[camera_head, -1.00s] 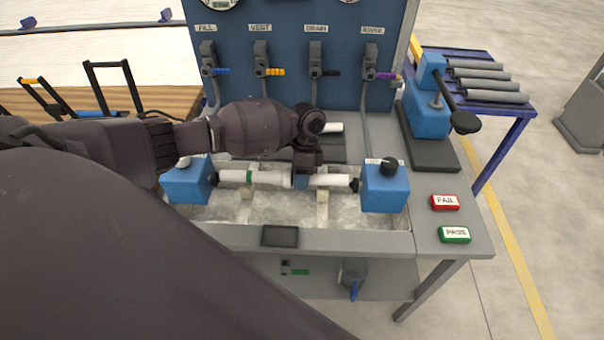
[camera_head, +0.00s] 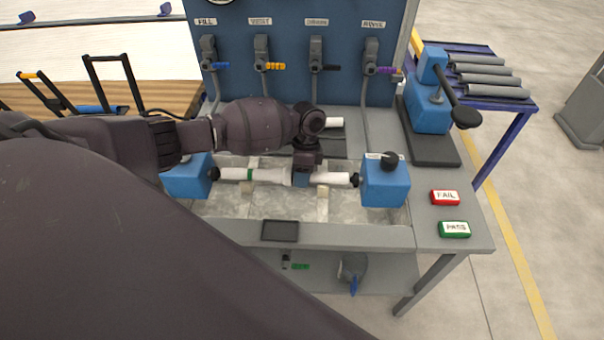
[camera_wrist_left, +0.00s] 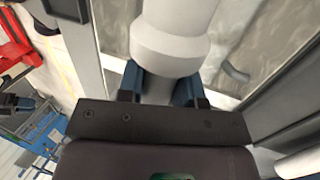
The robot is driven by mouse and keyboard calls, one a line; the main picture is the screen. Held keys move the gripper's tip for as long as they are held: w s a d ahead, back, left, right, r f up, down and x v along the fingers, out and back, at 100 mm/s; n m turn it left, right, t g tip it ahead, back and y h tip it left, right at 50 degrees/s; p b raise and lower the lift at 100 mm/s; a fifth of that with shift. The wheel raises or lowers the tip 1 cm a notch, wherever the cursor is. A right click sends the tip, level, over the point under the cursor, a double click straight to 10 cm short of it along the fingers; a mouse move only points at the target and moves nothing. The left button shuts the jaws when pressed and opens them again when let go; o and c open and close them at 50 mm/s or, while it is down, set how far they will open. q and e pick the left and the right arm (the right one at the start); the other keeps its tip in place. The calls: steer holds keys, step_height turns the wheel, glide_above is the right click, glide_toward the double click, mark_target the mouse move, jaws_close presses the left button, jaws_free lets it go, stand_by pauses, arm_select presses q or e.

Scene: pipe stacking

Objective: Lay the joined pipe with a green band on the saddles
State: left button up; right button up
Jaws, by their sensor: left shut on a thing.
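The joined white pipe with a green band (camera_head: 270,176) lies level over the trough, between two blue end blocks. Its band is near the left end. My left gripper (camera_head: 301,180) comes from above and is shut on the pipe near its middle, beside the wider collar. In the left wrist view, the blue fingers (camera_wrist_left: 158,88) close around the white pipe (camera_wrist_left: 172,28) below its collar. Pale saddles (camera_head: 322,208) stand in the trough under the pipe; whether the pipe touches them I cannot tell. My right gripper is out of view.
The left blue block (camera_head: 188,180) and right blue block (camera_head: 385,184) flank the pipe closely. A valve panel (camera_head: 335,85) rises behind. Red FAIL (camera_head: 445,197) and green PASS (camera_head: 454,229) buttons are at the right. A blue press (camera_head: 428,110) stands farther back.

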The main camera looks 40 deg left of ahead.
arm_select(q)
steer(key=o, duration=1)
steer(key=shift+o, duration=0.2)
steer(key=v, duration=1)
steer(key=shift+r, duration=0.4)
steer(key=shift+w, duration=0.1)
